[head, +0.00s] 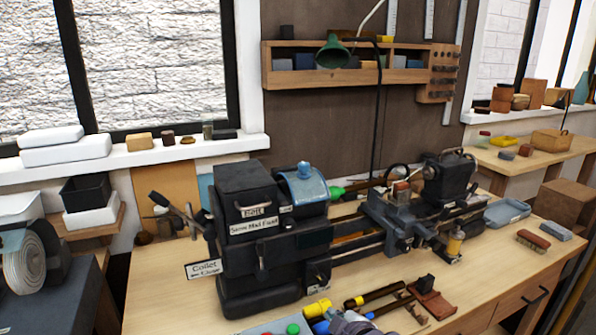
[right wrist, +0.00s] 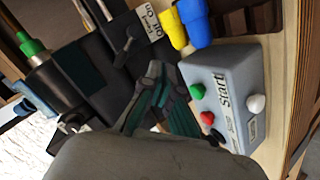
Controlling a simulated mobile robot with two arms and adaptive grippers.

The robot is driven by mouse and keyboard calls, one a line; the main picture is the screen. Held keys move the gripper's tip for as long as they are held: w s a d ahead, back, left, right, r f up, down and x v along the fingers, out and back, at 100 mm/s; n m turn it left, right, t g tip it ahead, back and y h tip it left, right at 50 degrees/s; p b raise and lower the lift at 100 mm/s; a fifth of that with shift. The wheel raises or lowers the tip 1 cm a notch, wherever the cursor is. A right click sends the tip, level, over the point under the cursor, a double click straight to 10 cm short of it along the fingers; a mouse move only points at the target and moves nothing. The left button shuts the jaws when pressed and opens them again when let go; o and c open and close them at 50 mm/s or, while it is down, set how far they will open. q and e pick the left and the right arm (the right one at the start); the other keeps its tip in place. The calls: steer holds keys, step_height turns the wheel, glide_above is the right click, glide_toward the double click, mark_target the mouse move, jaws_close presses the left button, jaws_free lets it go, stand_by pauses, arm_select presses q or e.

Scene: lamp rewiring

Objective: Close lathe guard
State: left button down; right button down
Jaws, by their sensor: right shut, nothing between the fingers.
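The lathe (head: 260,245) stands on the wooden bench. Its guard is a blue, see-through curved cover (head: 306,188) with a blue knob on top, beside the black headstock. I cannot tell whether the guard is fully down. My right gripper (head: 352,325) shows partly at the bottom edge of the head view, in front of the lathe and well below the guard. In the right wrist view its fingers (right wrist: 160,78) are together and empty, beside a grey control box (right wrist: 222,92) marked Start, with green and red buttons and a white knob. My left gripper is out of view.
Yellow and blue handles (right wrist: 183,25) lie near the control box. Dark-handled tools (head: 375,294) lie on the bench in front of the lathe. A brush (head: 533,239) and a blue-grey tray (head: 506,213) are at the right. A green lamp (head: 333,52) hangs above.

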mark_target(299, 187)
steer(key=w+a+r+n+t+y, duration=0.25)
steer(key=w+r+n, duration=0.25)
steer(key=r, duration=0.8)
steer(key=w+a+r+n+t+y, duration=0.1)
steer(key=w+a+r+n+t, duration=0.25)
steer(key=r, duration=0.85)
steer(key=shift+n+g, duration=0.3)
steer(key=shift+n, duration=0.05)
steer(key=p+x, duration=0.2)
steer(key=x, duration=0.3)
steer(key=p+x, duration=0.1)
steer(key=x, duration=0.5)
steer(key=shift+a+r+p, duration=0.15)
steer(key=shift+r+p, duration=0.05)
steer(key=shift+p, duration=0.2)
steer(key=w+d+p, duration=0.1)
steer(key=d, duration=0.2)
steer(key=shift+w+p, duration=0.35)
steer(key=shift+w+d+f, duration=0.15)
steer(key=shift+d, duration=0.25)
steer(key=shift+a, duration=0.2)
steer(key=shift+d, duration=0.15)
